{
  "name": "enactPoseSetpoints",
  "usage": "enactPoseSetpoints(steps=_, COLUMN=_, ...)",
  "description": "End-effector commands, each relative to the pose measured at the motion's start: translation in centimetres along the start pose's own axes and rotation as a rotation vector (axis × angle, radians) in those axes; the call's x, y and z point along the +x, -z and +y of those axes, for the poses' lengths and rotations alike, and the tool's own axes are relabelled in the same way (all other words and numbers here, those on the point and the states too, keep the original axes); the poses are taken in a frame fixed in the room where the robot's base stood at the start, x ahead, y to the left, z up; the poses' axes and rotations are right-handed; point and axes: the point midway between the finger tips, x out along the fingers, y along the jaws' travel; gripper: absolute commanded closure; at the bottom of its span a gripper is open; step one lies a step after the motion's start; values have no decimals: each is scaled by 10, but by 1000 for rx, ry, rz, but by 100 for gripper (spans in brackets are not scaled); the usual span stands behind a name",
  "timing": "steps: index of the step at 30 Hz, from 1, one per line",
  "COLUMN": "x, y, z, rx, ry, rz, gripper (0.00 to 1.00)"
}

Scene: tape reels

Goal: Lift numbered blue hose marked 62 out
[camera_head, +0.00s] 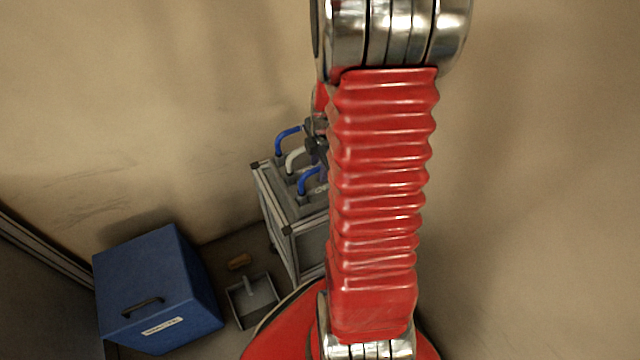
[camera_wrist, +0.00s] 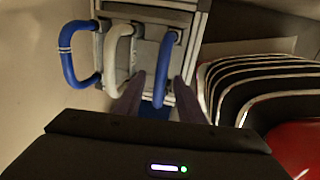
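Two blue hoses and one white hose stand in a metal-framed cart. In the wrist view, one blue hose (camera_wrist: 167,55) is at the right, the white hose (camera_wrist: 112,58) in the middle and another blue hose (camera_wrist: 66,55) at the left. No number is legible on any of them. My gripper (camera_wrist: 160,88) is open, with its dark fingers to either side of the right blue hose in this view; I cannot tell whether they touch it. In the head view my arm partly hides the gripper (camera_head: 316,136) and the cart.
The cart (camera_head: 287,232) stands by a beige wall. A blue box (camera_head: 160,285) with a dark handle and white label is on the floor at left.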

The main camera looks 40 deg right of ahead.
Motion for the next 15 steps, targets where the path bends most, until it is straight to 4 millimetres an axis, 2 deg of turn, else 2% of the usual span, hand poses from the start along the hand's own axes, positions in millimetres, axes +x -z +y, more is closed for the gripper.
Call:
enactPoseSetpoints(steps=6, x=18, y=0, z=0, rx=-2, ry=1, rz=0, gripper=65)
enactPoseSetpoints(steps=15, x=20, y=0, z=0, rx=-2, ry=0, rz=0, gripper=65)
